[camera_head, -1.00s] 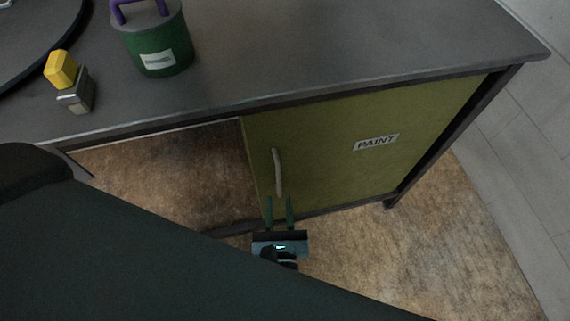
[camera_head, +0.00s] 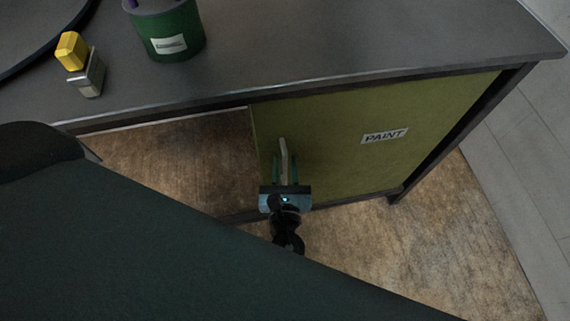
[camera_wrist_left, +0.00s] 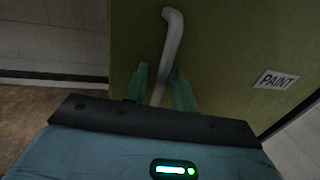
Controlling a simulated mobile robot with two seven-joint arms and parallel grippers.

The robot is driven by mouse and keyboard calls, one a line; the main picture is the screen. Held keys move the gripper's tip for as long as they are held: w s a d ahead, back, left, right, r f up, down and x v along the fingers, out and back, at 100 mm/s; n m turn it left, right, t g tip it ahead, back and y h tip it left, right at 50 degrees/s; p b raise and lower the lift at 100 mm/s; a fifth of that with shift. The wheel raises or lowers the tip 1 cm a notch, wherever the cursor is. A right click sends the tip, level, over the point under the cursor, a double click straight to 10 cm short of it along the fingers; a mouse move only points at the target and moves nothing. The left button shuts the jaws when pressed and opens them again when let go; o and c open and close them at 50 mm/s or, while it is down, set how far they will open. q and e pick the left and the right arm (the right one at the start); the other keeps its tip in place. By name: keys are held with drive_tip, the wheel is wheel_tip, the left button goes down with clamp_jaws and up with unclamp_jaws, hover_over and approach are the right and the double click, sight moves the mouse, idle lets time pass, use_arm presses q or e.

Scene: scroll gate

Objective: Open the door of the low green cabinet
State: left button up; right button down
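The low green cabinet door (camera_head: 335,140) carries a "PAINT" label and is closed under the dark worktop. Its pale curved handle (camera_head: 284,152) stands near the door's left edge. My left gripper (camera_head: 286,170) is at the handle's lower part, with a finger on each side of it. In the left wrist view the handle (camera_wrist_left: 172,45) runs down between the two green fingertips (camera_wrist_left: 160,85). The fingers look apart, with some gap beside the handle. The handle's lower end is hidden behind the gripper. My right gripper is not in view.
The dark worktop (camera_head: 300,45) overhangs the door. A green bucket (camera_head: 172,30) and a small yellow-topped block (camera_head: 84,68) stand on it. Left of the door is an open space over brown floor (camera_head: 165,165). Brown floor also lies in front of the cabinet.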

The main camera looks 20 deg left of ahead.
use_arm(q)
clamp_jaws()
drive_tip(key=shift+s, duration=0.1)
idle(0.3)
